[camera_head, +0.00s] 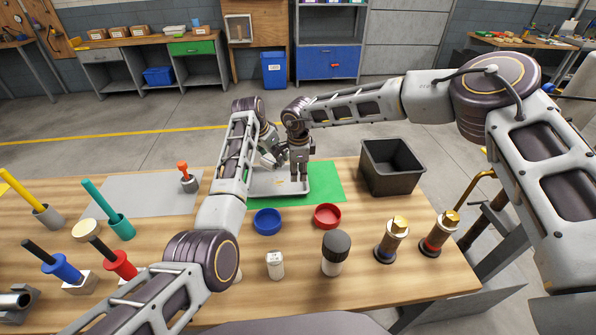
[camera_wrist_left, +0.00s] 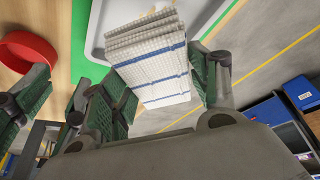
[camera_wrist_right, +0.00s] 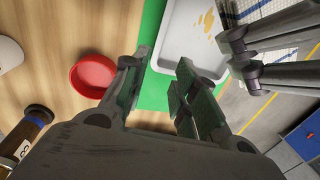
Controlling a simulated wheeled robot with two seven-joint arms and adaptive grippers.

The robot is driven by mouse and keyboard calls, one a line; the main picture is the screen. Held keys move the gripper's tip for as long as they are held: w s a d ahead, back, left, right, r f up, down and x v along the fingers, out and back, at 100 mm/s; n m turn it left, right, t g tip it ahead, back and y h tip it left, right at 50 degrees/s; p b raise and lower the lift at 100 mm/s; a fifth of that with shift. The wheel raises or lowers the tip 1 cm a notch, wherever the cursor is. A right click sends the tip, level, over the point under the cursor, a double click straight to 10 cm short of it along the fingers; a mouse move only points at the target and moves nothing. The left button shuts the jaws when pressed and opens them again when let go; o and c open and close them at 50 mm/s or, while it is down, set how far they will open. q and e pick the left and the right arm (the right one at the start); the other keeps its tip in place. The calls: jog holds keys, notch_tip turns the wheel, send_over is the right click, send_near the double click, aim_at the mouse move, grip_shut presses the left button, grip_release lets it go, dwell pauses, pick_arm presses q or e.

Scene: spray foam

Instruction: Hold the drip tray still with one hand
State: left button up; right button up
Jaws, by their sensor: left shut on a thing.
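The drip tray (camera_head: 262,187) is pale and shallow and lies on a green mat (camera_head: 328,185). Yellow-brown spots (camera_wrist_right: 208,22) show on its floor in the right wrist view. My left gripper (camera_wrist_left: 165,90) is shut on a folded white cloth (camera_wrist_left: 155,70) with blue stripes, at the tray's far part. My right gripper (camera_head: 300,176) points down at the tray's right part. In the right wrist view its fingers (camera_wrist_right: 162,75) are apart with nothing between them, close to the tray's rim (camera_wrist_right: 190,70). I cannot tell whether they touch it.
A blue dish (camera_head: 267,222) and a red dish (camera_head: 327,216) stand in front of the tray. A dark grey bin (camera_head: 390,166) stands to the right. Brass-topped fittings (camera_head: 397,235), a black-capped jar (camera_head: 336,252) and several handled tools at left occupy the table. A grey mat (camera_head: 140,194) is mostly bare.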

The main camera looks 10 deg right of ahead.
jog(key=shift+f, duration=0.1)
jog(key=shift+w+f, duration=0.25)
jog(key=shift+f, duration=1.7)
jog(key=shift+w+f, duration=0.3)
jog(key=shift+f, duration=1.65)
jog(key=shift+w+f, duration=0.25)
jog(key=shift+f, duration=1.7)
grip_shut()
